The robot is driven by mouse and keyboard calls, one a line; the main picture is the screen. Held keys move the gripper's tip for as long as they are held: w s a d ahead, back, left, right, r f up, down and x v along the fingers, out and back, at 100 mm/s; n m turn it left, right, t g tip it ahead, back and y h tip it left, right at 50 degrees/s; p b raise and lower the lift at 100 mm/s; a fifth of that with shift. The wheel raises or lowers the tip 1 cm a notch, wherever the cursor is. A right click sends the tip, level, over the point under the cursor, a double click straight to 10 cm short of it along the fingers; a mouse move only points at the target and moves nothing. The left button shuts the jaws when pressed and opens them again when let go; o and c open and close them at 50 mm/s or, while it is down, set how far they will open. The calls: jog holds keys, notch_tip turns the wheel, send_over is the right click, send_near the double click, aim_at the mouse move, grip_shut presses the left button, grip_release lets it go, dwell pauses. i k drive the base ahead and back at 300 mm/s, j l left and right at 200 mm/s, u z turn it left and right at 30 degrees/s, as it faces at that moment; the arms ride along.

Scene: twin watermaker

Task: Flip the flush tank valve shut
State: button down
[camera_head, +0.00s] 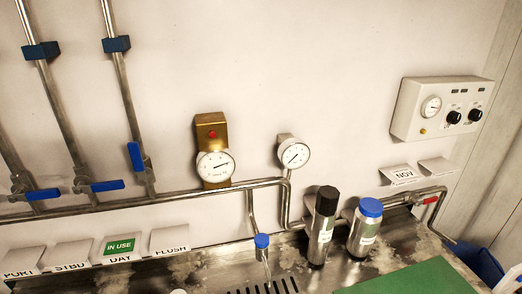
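Three valves with blue lever handles sit on steel pipes at the left wall. The rightmost valve's handle (135,156) points up, roughly along its pipe. The middle handle (107,185) and the left handle (40,194) lie roughly level, across their pipes. A card reading FLUSH (169,241) stands below and slightly right of the rightmost valve; no label shows on the valves themselves. Cards reading DAY (120,258), STBD (70,256) and PORT (21,262) stand left of it. A green IN USE tag (119,246) is on the DAY card. My gripper is not in view.
A brass-mounted gauge (216,165) and a second gauge (294,155) are right of the valves. A blue-capped tap (262,241), two bottles (321,228) (365,228) and a green mat (415,278) are at the counter. A control box (440,106) and red-handled valve (430,200) are at right.

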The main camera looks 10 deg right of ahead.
aim_at(134, 149)
jog(key=j+u, duration=0.2)
jog(key=u, duration=0.2)
jog(key=k+j+u, duration=0.1)
jog(key=u, duration=0.25)
jog(key=j+u, duration=0.4)
jog(key=l, duration=0.1)
